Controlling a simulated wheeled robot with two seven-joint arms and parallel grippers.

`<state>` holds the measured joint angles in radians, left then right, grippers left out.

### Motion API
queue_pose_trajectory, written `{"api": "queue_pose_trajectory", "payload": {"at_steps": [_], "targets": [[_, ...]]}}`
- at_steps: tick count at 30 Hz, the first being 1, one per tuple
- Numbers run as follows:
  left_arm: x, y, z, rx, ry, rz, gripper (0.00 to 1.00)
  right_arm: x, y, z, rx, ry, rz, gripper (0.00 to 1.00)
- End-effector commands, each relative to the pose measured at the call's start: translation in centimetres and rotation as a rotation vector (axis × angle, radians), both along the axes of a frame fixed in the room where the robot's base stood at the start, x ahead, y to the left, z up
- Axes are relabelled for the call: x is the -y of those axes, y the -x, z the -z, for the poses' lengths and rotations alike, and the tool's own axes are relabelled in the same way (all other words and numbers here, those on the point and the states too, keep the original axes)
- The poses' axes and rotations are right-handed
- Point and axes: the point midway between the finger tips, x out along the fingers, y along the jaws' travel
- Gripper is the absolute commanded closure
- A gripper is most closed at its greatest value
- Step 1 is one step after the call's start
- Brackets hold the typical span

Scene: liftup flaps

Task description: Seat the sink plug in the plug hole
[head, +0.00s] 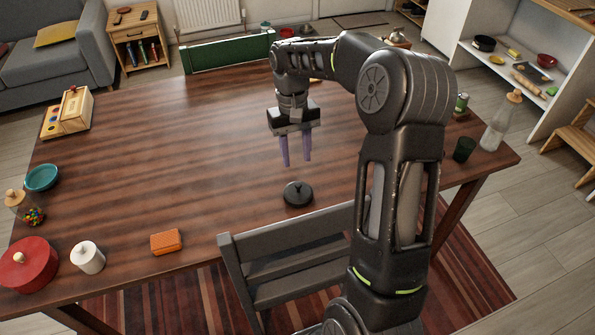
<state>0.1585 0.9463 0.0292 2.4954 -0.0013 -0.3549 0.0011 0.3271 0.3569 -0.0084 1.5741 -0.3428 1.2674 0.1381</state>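A black round disc with a small knob on top, which looks like the sink plug (298,195), lies on the wooden table (190,150) near its front edge. No sink or plug hole can be made out; whether a hole lies under the disc cannot be told. My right gripper (297,162) points down above and just behind the disc. Its two purple fingers are apart with nothing between them, and they look clear of the knob. My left gripper is not in view.
A grey chair (290,262) stands against the table's front edge. An orange block (166,242), white jar (88,257), red pot (27,264) and teal bowl (42,178) stand at left. A dark green cup (464,149) and glass bottle (500,122) stand at right. The table's middle is clear.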

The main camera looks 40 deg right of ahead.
Motion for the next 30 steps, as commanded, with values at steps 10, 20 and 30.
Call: {"api": "queue_pose_trajectory", "payload": {"at_steps": [10,20,30], "targets": [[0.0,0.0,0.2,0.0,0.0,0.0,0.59,0.1,-0.4,-2.8,-0.001,-0.001,0.0,0.62],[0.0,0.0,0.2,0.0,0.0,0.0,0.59,0.1,-0.4,-2.8,-0.001,-0.001,0.0,0.62],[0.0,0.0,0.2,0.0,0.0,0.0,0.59,0.6,1.0,-2.7,-0.007,0.0,0.01,0.66]]}}
